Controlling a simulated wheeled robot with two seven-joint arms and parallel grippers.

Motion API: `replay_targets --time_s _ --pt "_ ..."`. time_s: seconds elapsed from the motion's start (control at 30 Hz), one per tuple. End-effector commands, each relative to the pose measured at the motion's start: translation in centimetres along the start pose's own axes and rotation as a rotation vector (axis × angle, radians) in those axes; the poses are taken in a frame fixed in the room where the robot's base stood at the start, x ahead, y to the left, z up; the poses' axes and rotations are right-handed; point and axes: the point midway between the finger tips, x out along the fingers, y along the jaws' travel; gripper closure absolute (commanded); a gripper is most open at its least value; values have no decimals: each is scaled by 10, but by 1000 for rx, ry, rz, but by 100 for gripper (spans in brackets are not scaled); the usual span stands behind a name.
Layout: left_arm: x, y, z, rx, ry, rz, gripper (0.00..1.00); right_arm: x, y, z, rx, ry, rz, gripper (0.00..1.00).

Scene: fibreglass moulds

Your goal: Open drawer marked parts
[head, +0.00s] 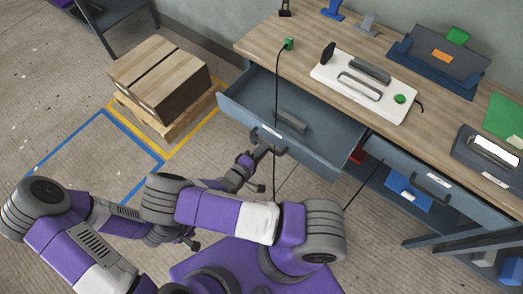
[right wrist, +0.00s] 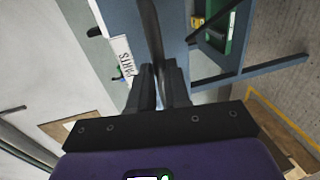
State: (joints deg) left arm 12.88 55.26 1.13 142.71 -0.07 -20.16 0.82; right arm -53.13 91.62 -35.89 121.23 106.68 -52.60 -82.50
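The drawer marked parts (head: 240,100) is the left one under the workbench and stands well open. Its white label reads PARTS in the right wrist view (right wrist: 124,57). A grey tool-like thing (head: 291,121) lies inside. My right gripper (head: 264,152) is at the dark handle (head: 270,146) on the drawer front. In the right wrist view, the fingers (right wrist: 160,88) are close together on either side of the dark handle bar and look shut on it. My left gripper (head: 192,240) is low, mostly hidden behind my arm, away from the drawer; its opening does not show clearly.
A second drawer (head: 445,196) to the right looks shut. The workbench top (head: 300,40) carries a white plate (head: 365,85) with handles and several tools. A black cable (head: 277,85) hangs down across the open drawer. Boxes on a pallet (head: 160,75) stand left.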

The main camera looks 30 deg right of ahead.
Motion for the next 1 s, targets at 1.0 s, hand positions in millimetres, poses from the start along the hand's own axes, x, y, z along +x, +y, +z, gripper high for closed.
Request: replay_targets --time_s 1.0 --pt "-6 2 0 0 0 0 42 -72 -5 0 -3 0 -24 62"
